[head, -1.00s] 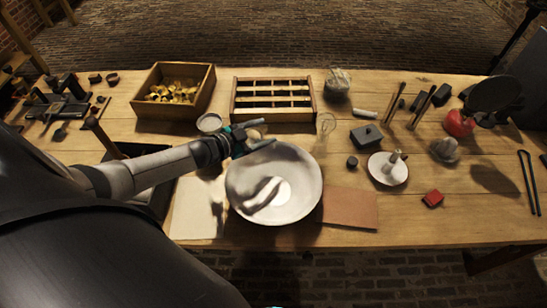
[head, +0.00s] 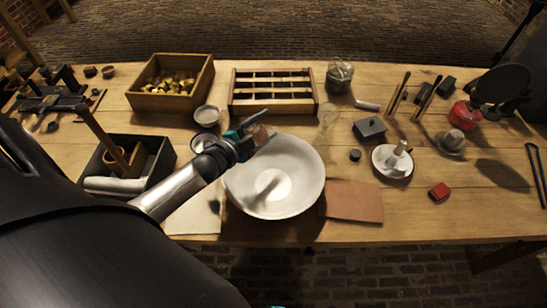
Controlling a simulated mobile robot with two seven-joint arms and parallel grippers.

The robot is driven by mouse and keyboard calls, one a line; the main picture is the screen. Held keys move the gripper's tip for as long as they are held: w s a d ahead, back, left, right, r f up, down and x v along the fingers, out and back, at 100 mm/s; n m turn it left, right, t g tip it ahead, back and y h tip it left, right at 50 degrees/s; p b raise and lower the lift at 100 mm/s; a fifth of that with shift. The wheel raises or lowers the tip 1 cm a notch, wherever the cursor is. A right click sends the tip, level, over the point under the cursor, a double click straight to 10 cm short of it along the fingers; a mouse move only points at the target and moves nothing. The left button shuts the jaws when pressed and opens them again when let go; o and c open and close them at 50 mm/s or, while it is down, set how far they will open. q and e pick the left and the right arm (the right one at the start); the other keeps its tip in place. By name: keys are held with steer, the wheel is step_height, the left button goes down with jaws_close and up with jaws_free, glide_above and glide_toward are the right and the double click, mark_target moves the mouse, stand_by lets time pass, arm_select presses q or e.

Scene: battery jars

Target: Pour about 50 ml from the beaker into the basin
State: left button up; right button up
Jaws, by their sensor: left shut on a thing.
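The wide white basin (head: 302,182) stands at the front middle of the table. A paler disc and a dark shadow show on its inside. My left gripper (head: 261,130) is over the basin's back left rim, its fingers pointing to the right and away from me. It is shut on a small see-through vessel, which I take to be the beaker (head: 259,133). The fingers hide most of it, so its tilt and its liquid level cannot be told. No falling stream can be made out. My right gripper is not in view.
A clear glass vessel (head: 327,118) stands right behind the basin. A slotted wooden rack (head: 233,105) and a wooden box (head: 195,104) of brass pieces are at the back. A black tray (head: 167,160) is left, a brown mat (head: 352,200) right. Small white dishes (head: 206,116) stand near my gripper.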

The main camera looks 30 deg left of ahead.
arm_select(q)
steer(key=shift+r+m+t+b, duration=0.3)
steer(key=shift+r+m+b, duration=0.1)
steer(key=shift+m+b, duration=0.2)
steer(key=shift+f+m+b, duration=0.1)
steer(key=shift+m+b, duration=0.3)
steer(key=shift+b, duration=0.35)
steer(key=shift+f+m+t+y+b, duration=0.15)
steer(key=shift+m+t+y+b, duration=0.15)
steer(key=shift+b, duration=0.3)
stand_by(0.3)
steer(key=shift+s+d+f+m+t+b, duration=0.2)
steer(key=shift+s+d+m+t+b, duration=0.15)
steer(key=shift+d+m+b, duration=0.3)
stand_by(0.9)
